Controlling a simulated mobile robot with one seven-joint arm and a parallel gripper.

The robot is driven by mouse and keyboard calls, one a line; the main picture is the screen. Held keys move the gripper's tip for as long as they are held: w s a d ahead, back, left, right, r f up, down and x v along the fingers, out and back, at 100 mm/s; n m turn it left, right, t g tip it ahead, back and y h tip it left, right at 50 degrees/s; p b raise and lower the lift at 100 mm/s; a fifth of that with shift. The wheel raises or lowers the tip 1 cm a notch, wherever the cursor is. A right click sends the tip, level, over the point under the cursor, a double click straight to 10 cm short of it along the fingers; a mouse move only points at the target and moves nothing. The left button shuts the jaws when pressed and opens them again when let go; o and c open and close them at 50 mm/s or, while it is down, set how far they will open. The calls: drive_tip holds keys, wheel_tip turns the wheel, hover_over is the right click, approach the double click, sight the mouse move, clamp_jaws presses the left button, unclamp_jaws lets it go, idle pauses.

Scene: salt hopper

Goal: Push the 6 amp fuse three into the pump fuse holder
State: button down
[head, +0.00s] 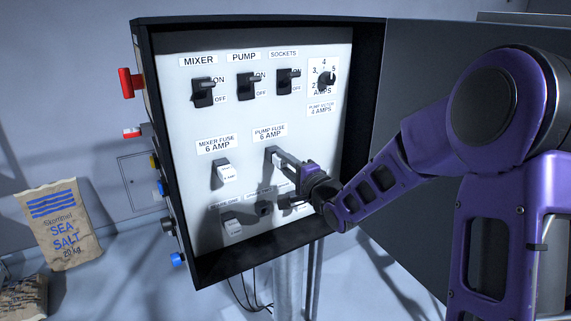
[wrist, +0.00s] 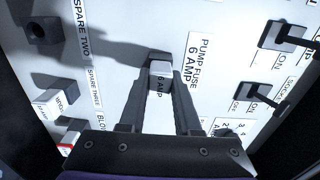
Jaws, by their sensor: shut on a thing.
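My gripper (wrist: 160,85) is shut on a small white fuse marked 6 AMP (wrist: 159,84), with one finger on each side of it. The black pump fuse holder (head: 270,154) is on the white panel below the PUMP FUSE 6 AMP label (head: 270,132). In the head view my gripper (head: 287,164) is at this holder and hides most of the fuse. In the wrist view the fuse's far end meets a dark part of the holder (wrist: 158,57). I cannot tell how deep the fuse sits.
The mixer fuse (head: 226,173) is to the left. Below are a spare fuse (head: 233,228) and the empty spare two holder (head: 264,208). Switches (head: 247,85) and a dial (head: 325,80) are above. The cabinet's dark rim (head: 140,90) and open door (head: 425,60) flank the panel.

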sight(285, 163)
drive_tip(key=shift+w+a, duration=0.2)
drive_tip(key=shift+c, duration=0.2)
unclamp_jaws()
idle(0.5)
drive_tip(key=shift+v, duration=3.05)
